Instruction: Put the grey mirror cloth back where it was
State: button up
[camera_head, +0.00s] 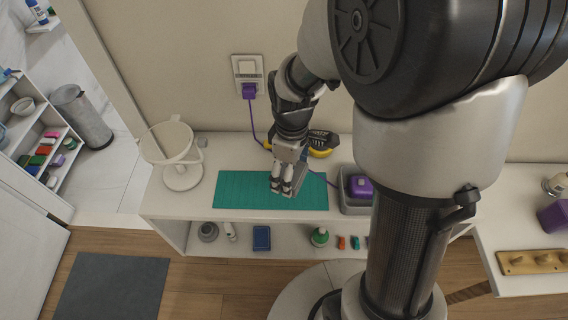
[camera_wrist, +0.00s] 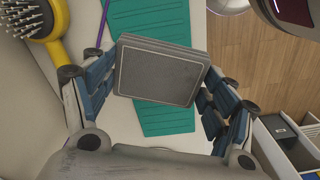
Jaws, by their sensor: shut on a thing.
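The grey mirror cloth (camera_wrist: 160,72) shows in the wrist view as a flat, folded grey rectangle with a pale line near its edge. My gripper (camera_wrist: 160,84) is shut on it, with a finger at its left and right sides. The cloth is over a green mat (camera_wrist: 165,121), which it partly hides. In the head view, my gripper (camera_head: 282,186) is over the right part of the green mat (camera_head: 236,190) on the white counter. I cannot make out the cloth clearly there, nor tell its height above the mat.
A yellow hairbrush (camera_head: 322,143) lies behind my gripper. A grey box (camera_head: 352,203) with a purple object (camera_head: 360,186) stands right of the mat. A white round stand (camera_head: 182,176) is at the left. A purple cord (camera_head: 254,124) hangs from the socket. Several items fill the lower shelf.

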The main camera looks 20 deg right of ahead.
jog(key=shift+f+b, duration=0.95)
jog(key=shift+f, duration=2.55)
jog(key=shift+f, duration=0.15)
jog(key=o, duration=1.1)
notch_tip(320, 180, up, 12)
jog(key=p, duration=0.4)
jog(key=s+r+m+t, duration=0.1)
jog(key=s+r+m, duration=0.2)
jog(key=s+r, duration=0.1)
jog(key=s+r+m+t, duration=0.2)
jog(key=s+r+m, duration=0.1)
jog(key=s+r, duration=0.2)
jog(key=s+r+m+t, duration=0.1)
jog(key=s+r+m, duration=0.2)
jog(key=s+r, duration=0.2)
jog(key=shift+s+m+t, duration=0.3)
jog(key=shift+s+m, duration=0.1)
jog(key=shift+s, duration=0.15)
